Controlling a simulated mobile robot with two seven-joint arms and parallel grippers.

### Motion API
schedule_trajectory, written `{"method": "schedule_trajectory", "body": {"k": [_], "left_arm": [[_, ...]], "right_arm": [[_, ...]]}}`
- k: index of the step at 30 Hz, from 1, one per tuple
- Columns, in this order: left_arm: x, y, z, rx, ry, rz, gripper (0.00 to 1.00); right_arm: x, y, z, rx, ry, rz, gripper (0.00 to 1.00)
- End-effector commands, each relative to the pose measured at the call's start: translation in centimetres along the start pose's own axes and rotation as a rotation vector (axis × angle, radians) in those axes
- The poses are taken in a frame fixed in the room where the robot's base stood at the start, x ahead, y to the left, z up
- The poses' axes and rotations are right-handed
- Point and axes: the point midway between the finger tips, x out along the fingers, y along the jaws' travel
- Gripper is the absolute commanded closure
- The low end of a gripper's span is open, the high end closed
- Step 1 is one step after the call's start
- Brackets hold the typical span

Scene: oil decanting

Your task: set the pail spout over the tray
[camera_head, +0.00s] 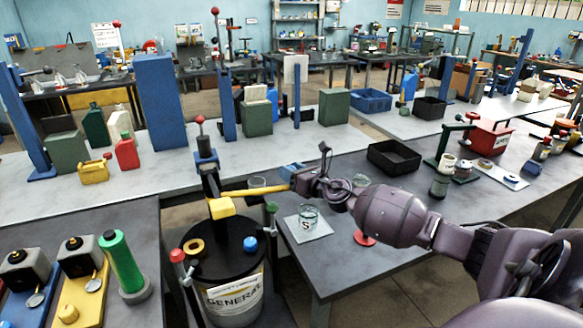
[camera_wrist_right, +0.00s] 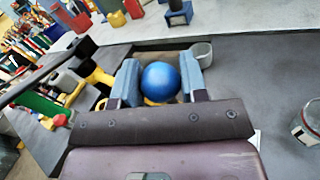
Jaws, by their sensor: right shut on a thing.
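The pail (camera_head: 235,295) is a pale drum labelled GENERAL with a black lid. From the yellow block (camera_head: 221,207) on its pump, a yellow spout (camera_head: 255,191) reaches right to my right gripper (camera_head: 300,181). In the right wrist view, this gripper (camera_wrist_right: 160,85) is shut on a blue ball knob (camera_wrist_right: 160,82), with yellow showing just beneath it. The spout's end is hidden by the gripper. A black open tray (camera_head: 393,157) stands farther right on the dark table, apart from the gripper. My left gripper is not in view.
A glass beaker (camera_head: 308,216) stands on a white square pad (camera_head: 310,233) below my right wrist. A clear cup (camera_head: 257,182) is behind the spout. A red disc (camera_head: 365,238) lies near the table's front edge. A red-knobbed post (camera_head: 178,258) rises left of the pail.

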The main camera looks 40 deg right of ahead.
Motion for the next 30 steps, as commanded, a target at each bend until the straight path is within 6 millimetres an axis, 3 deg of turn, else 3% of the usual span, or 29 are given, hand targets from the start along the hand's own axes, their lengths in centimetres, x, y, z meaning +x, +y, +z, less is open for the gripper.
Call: {"method": "schedule_trajectory", "body": {"k": [14,15,18,19,30], "left_arm": [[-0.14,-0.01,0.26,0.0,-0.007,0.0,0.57],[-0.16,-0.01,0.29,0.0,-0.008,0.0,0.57],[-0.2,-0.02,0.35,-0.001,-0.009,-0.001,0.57],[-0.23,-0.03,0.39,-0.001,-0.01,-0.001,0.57],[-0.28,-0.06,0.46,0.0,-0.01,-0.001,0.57]], "right_arm": [[-0.18,0.21,-0.46,0.002,0.006,-0.001,1.0],[-0.18,0.22,-0.48,0.002,0.006,0.0,0.54],[-0.16,0.18,-0.4,0.002,0.005,-0.001,0.39],[-0.15,0.17,-0.36,0.001,0.004,-0.001,0.36],[-0.52,0.07,-0.22,0.0,0.002,-0.003,0.36]]}}
